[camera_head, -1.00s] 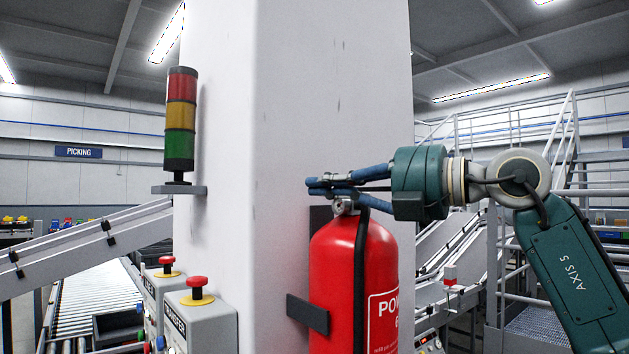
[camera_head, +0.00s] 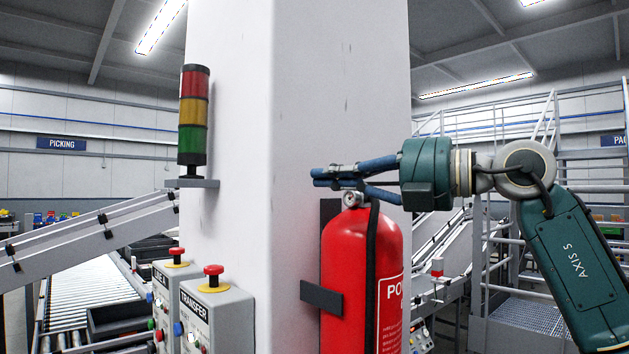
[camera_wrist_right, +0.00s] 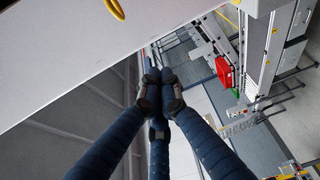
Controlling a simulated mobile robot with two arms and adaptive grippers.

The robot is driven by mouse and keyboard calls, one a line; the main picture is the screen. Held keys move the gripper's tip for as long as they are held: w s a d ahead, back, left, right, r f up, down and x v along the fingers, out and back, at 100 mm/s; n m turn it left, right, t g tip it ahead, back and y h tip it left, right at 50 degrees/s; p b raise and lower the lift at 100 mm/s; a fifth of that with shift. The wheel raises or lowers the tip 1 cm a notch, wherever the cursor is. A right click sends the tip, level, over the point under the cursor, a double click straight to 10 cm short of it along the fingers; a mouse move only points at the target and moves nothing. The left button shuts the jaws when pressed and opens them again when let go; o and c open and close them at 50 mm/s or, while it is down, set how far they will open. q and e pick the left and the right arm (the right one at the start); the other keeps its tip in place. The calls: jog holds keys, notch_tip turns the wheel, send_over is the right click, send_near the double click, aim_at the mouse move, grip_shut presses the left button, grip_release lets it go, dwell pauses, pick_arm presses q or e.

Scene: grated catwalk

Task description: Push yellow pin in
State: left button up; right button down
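A yellow ring (camera_wrist_right: 115,9), perhaps part of the yellow pin, shows at the top edge of the right wrist view, cut off by the frame; no pin shaft shows. In the head view a red fire extinguisher (camera_head: 343,250) hangs on the white pillar, with its grey valve top (camera_head: 352,198) partly behind my gripper; no yellow pin shows there. My right gripper (camera_head: 318,177) reaches in from the right, just above the valve. In the right wrist view its blue fingers meet at the tips (camera_wrist_right: 162,88), with nothing visible between them. My left gripper is out of view.
The white pillar (camera_head: 340,90) stands directly behind the gripper. A stack light (camera_head: 193,120) on a small bracket and control boxes with red buttons (camera_head: 213,272) are to its left. A dark bracket (camera_head: 321,298) crosses the extinguisher's left side. Conveyors (camera_head: 85,310) and stairs lie farther back.

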pick_arm(q)
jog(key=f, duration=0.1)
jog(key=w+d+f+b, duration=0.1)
jog(key=b, duration=0.1)
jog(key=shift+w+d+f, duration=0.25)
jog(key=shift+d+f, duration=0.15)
pick_arm(e)
jog(key=w+v, duration=0.1)
jog(key=v, duration=0.7)
jog(key=shift+d, duration=0.35)
jog(key=shift+s+f, duration=0.15)
